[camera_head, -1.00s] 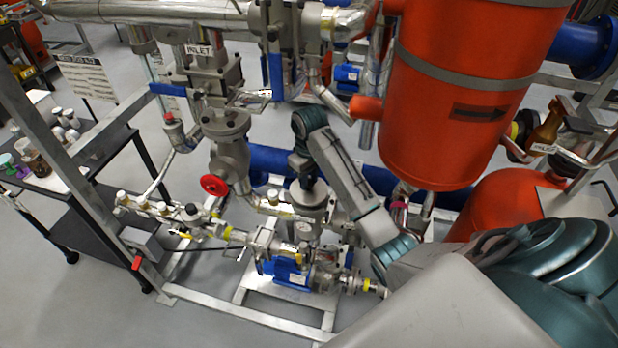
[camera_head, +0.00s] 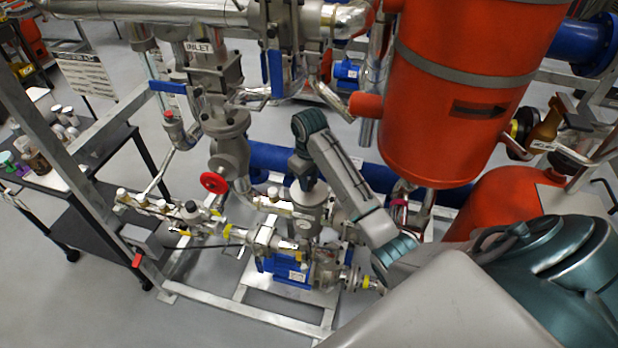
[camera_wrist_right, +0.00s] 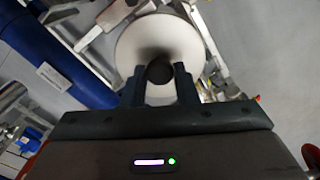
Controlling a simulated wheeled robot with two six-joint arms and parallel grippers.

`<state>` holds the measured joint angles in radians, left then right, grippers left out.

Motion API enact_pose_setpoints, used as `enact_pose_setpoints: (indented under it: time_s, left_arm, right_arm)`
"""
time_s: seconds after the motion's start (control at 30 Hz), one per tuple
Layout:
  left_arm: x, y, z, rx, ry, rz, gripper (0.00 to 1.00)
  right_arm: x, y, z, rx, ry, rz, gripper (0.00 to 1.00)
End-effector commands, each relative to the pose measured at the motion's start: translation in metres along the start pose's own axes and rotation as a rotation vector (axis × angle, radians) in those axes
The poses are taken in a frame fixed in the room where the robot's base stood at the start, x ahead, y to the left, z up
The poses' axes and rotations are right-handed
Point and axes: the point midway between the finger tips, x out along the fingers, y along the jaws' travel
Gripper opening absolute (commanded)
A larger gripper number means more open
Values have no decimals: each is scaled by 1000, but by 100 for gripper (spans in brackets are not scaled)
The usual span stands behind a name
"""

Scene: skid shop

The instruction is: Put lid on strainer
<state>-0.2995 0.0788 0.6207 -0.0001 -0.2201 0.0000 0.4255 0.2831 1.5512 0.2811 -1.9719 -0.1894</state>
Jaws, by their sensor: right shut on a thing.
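My right gripper (camera_head: 303,178) reaches down over the middle of the skid in the head view. In the right wrist view the gripper (camera_wrist_right: 160,82) is shut on the dark round knob (camera_wrist_right: 160,72) of a pale, round lid (camera_wrist_right: 188,40). In the head view, a grey round-topped body (camera_head: 309,200), apparently the strainer, stands directly below this gripper. The gripper and arm partly cover its top, and I cannot tell whether the lid is fully seated. My left gripper is in neither view.
A large orange tank (camera_head: 435,115) stands right of the arm. A blue pipe (camera_head: 262,158) runs behind the strainer. A red handwheel (camera_head: 213,183) and a blue pump (camera_head: 284,268) are close by. A black side table (camera_head: 75,192) with small jars stands at left.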

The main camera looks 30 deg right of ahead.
Motion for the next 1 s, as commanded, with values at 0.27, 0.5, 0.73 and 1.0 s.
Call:
enact_pose_setpoints:
  time_s: [0.27, 0.5, 0.73, 1.0]
  left_arm:
    - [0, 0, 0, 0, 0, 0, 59]
    - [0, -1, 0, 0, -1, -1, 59]
    - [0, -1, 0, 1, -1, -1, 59]
    - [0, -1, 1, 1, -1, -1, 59]
  right_arm:
    - [0, 0, 0, 0, 1, 0, 14]
    - [5, 0, 0, 0, 0, 0, 14]
    - [7, 0, 0, 0, 0, 0, 14]
    - [7, 0, 0, 0, 0, 0, 52]
